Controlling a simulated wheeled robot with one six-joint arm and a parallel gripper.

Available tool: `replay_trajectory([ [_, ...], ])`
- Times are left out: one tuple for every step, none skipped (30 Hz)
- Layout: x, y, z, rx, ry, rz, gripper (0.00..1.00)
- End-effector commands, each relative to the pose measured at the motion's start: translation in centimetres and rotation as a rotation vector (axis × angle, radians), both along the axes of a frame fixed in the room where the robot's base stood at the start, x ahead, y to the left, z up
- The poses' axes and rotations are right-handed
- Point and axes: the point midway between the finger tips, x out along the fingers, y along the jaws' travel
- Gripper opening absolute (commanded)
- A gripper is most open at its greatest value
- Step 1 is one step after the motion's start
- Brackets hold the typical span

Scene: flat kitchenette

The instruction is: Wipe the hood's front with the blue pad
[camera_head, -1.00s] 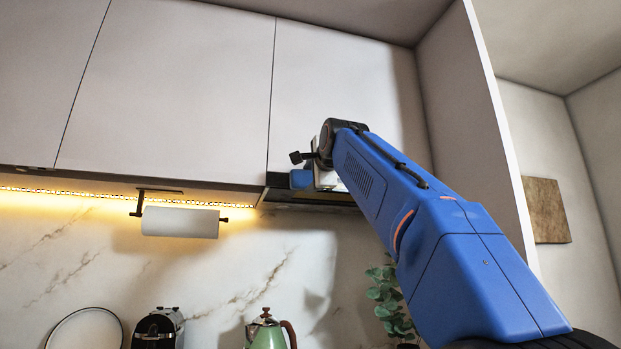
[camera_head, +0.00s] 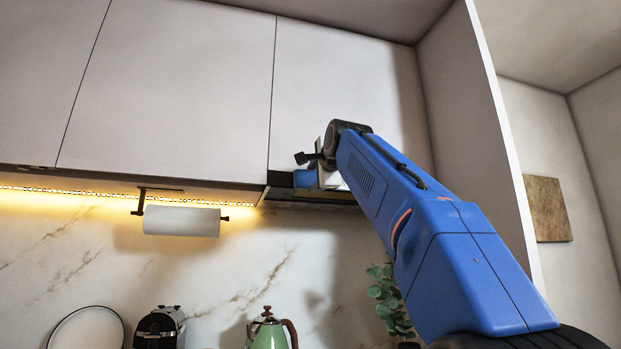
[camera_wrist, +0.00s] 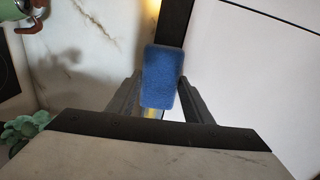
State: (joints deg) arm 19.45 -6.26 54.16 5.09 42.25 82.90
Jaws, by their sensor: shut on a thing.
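The blue pad (camera_wrist: 160,78) is between the fingers of my gripper (camera_wrist: 158,98) in the wrist view, and the gripper is shut on it. A yellowish strip shows below the pad between the fingers. In the head view a part of the blue pad (camera_head: 305,179) shows at the dark hood (camera_head: 281,189), under the right wall cabinet. The pad is at the hood's front, but I cannot tell whether it touches. In the wrist view the hood's dark strip (camera_wrist: 176,22) runs behind the pad. My arm hides the hood's right part in the head view.
White cabinet doors (camera_head: 335,80) rise just above the hood. A paper towel roll (camera_head: 181,221) hangs to the left. A green kettle (camera_head: 267,331), a coffee machine (camera_head: 158,328) and a plant (camera_head: 388,298) stand below. A side panel (camera_head: 470,110) is on the right.

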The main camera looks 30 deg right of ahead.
Motion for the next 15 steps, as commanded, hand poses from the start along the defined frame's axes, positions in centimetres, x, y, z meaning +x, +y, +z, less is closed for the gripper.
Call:
replay_trajectory([
  [-0.2, -0.5, 0.0, -0.001, 0.0, -0.004, 0.28],
  [-0.2, -0.7, 0.0, 0.0, 0.0, -0.003, 0.28],
  [-0.3, -0.9, 0.0, 0.0, 0.0, -0.003, 0.28],
  [-0.4, -1.2, 0.0, 0.0, 0.0, -0.003, 0.28],
  [-0.5, -1.4, 0.0, 0.0, 0.0, -0.003, 0.28],
  [-0.6, -1.7, 0.0, 0.0, 0.0, -0.004, 0.28],
  [-0.6, -1.8, 0.0, 0.0, 0.0, -0.003, 0.28],
  [-0.7, -1.9, 0.0, 0.0, 0.0, -0.002, 0.28],
  [-0.7, -2.1, 0.0, -0.001, 0.0, -0.003, 0.28],
  [-0.8, -2.3, 0.0, -0.001, 0.0, -0.003, 0.28],
  [-0.8, -2.3, 0.0, 0.0, 0.0, -0.002, 0.28],
  [-0.8, -2.4, 0.0, 0.0, -0.001, -0.001, 0.28],
  [-0.8, -2.4, 0.0, 0.0, -0.001, -0.001, 0.28],
  [-0.9, -2.4, 0.0, 0.0, -0.001, -0.001, 0.28],
  [-0.9, -2.5, 0.0, 0.0, 0.0, -0.001, 0.28],
])
